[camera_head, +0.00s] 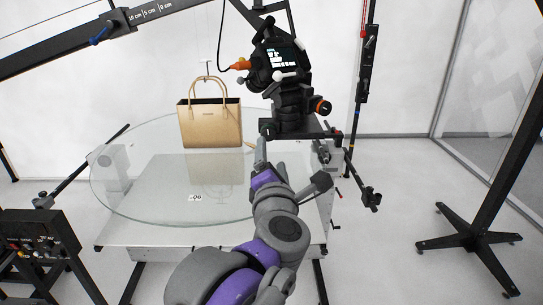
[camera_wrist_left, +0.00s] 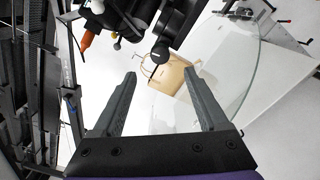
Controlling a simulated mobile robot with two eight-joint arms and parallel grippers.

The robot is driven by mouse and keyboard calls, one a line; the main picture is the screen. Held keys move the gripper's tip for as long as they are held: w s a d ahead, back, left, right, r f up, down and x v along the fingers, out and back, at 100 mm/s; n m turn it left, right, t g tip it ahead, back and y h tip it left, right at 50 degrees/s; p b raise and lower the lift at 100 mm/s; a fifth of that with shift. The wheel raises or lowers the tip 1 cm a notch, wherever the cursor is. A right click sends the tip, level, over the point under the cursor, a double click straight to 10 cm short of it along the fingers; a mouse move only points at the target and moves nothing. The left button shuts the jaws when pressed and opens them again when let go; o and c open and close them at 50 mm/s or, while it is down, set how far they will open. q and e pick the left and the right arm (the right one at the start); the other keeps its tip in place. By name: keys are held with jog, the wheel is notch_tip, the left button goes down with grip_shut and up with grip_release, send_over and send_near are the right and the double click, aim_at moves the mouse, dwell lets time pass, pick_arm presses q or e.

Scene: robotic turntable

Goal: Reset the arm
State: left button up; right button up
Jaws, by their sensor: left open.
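My left arm reaches up through the middle of the head view. Its gripper (camera_head: 267,153) is at the right side of the round glass turntable (camera_head: 130,185), just below the camera rig (camera_head: 290,90). In the left wrist view the two fingers of this gripper (camera_wrist_left: 160,74) stand apart with nothing held between them. The handbag (camera_wrist_left: 171,78) also shows beyond the fingertips in the wrist view. My right gripper is not in view.
A black boom (camera_head: 60,49) crosses the upper left. A black control box (camera_head: 38,236) stands at lower left. A vertical pole (camera_head: 362,90) and a black stand (camera_head: 470,239) are on the right. The floor between them is clear.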

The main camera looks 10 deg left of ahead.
pick_arm(q)
jog(key=s+d+f+m+g+h, duration=0.25)
jog(key=f+m+h, duration=0.25)
jog(key=f+m, duration=0.3)
jog(key=s+d+f+m+g+h, duration=0.1)
jog(key=s+d+f+m+h, duration=0.25)
jog(key=f+m, duration=0.5)
jog(key=s+a+f+m+g+y, duration=0.1)
jog(key=s+a+f+m+g, duration=0.3)
jog(key=s+f, duration=0.4)
jog(key=s+a+f+m+g+y, duration=0.2)
jog(key=s+a+f+m+g, duration=0.2)
jog(key=s+a+f+m, duration=0.3)
notch_tip(320, 180, down, 6)
jog(key=shift+s+r+p, duration=0.1)
jog(key=shift+s+p, duration=0.35)
jog(key=shift+s, duration=0.75)
